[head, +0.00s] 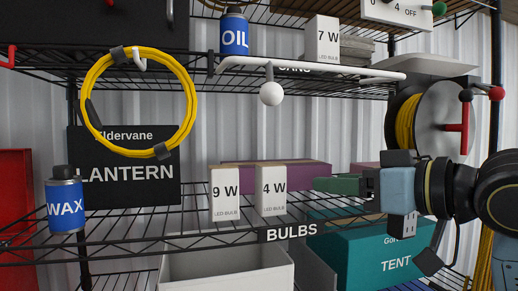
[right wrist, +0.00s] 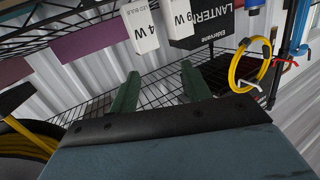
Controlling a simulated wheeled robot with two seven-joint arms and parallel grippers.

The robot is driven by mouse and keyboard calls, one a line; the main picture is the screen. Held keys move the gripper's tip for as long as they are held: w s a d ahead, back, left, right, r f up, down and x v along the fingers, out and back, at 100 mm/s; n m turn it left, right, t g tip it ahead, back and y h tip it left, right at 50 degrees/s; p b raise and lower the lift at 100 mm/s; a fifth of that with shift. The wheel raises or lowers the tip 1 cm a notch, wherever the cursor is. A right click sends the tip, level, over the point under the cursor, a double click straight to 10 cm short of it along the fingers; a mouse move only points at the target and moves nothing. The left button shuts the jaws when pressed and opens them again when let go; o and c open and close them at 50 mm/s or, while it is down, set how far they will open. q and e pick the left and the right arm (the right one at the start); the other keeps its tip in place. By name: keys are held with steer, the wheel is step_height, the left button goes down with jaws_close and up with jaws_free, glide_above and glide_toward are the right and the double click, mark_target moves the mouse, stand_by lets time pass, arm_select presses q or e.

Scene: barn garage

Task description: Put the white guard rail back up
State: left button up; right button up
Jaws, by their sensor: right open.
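The white guard rail (head: 330,69) runs along the front edge of the upper shelf, partly covering its label. A white ball knob (head: 270,94) hangs from it on a short stem near its left part. I do not make the rail out in the right wrist view. My right gripper (head: 328,185) comes in from the right, below and to the right of the knob, apart from the rail. Its green fingers point left, over the lower shelf. In the right wrist view the two fingers (right wrist: 160,85) are spread with nothing between them. My left gripper is not in view.
The lower shelf holds a 9 W box (head: 225,194), a 4 W box (head: 271,191) and a WAX can (head: 65,201). An OIL can (head: 234,33) and a 7 W box (head: 322,39) stand above. A yellow cable coil (head: 86,93) hangs left; a cable reel (head: 445,105) is right.

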mark_target(275, 94)
steer(key=s+a+r+n+y, duration=0.25)
steer(key=s+r+n, duration=0.25)
steer(key=s+r, duration=0.7)
steer(key=shift+g, duration=0.4)
steer(key=p+x, duration=0.3)
steer(key=x, duration=0.9)
steer(key=shift+w+a, duration=0.2)
steer(key=shift+w, duration=0.2)
jaws_close()
